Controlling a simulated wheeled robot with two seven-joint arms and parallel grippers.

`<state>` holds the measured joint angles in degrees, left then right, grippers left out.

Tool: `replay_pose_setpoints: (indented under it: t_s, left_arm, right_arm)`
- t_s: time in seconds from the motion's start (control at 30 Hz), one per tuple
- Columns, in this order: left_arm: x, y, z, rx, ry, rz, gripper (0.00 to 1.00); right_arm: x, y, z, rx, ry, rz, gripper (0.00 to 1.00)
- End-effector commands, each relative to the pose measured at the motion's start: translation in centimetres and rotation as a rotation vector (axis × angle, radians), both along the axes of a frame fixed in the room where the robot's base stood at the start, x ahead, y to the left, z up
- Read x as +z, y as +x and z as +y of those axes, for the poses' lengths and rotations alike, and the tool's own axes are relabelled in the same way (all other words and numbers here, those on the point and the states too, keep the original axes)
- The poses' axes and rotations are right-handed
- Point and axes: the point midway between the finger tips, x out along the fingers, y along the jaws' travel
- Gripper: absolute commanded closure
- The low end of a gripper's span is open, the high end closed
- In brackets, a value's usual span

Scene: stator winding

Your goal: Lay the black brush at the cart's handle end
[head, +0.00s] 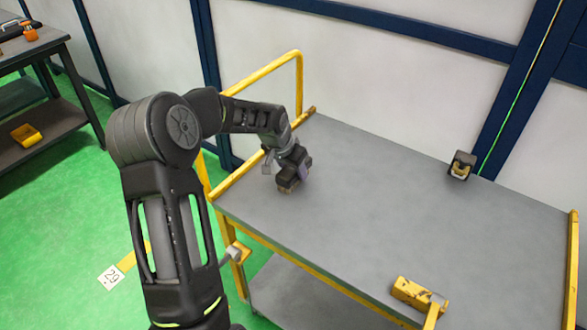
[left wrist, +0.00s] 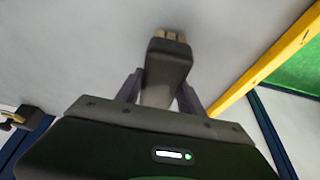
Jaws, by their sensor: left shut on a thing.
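The black brush (left wrist: 168,62), dark with a short tan bristle end, sits between the two fingers of my left gripper (left wrist: 159,88) in the left wrist view. In the head view my left gripper (head: 295,172) is shut on it, low over the cart's grey top (head: 375,190). The brush (head: 288,187) is partly hidden there by the gripper. I cannot tell whether it touches the top. The cart's yellow handle (head: 299,80) rises at the left end, close to the gripper. My right gripper is not in view.
A yellow part (head: 412,292) is at the near edge. The middle of the top is clear. A dark workbench (head: 40,45) with tools stands at the far left.

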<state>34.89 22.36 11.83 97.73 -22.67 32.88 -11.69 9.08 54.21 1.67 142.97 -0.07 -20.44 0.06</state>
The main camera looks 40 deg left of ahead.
Motion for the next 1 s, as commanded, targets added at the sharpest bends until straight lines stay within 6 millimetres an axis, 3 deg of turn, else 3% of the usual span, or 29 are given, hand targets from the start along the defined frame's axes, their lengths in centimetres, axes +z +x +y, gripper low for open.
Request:
replay_pose_setpoints:
  t_s: [0.23,0.27,0.5,0.77,1.0]
  left_arm:
    - [-0.4,0.0,0.0,0.0,0.0,-0.001,1.0]
    - [-0.3,0.0,0.0,0.0,0.0,0.0,0.52]
    - [-0.2,0.0,0.0,0.0,0.0,0.0,0.33]
    - [-0.1,0.0,0.0,0.0,0.0,0.0,0.33]
    - [1.6,-0.5,0.0,0.0,0.002,-0.003,0.33]
  right_arm:
    - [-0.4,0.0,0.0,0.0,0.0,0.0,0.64]
    - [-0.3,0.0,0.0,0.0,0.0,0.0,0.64]
    - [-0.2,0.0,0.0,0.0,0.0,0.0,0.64]
    - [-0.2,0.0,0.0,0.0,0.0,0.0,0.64]
    - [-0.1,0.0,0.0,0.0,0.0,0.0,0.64]
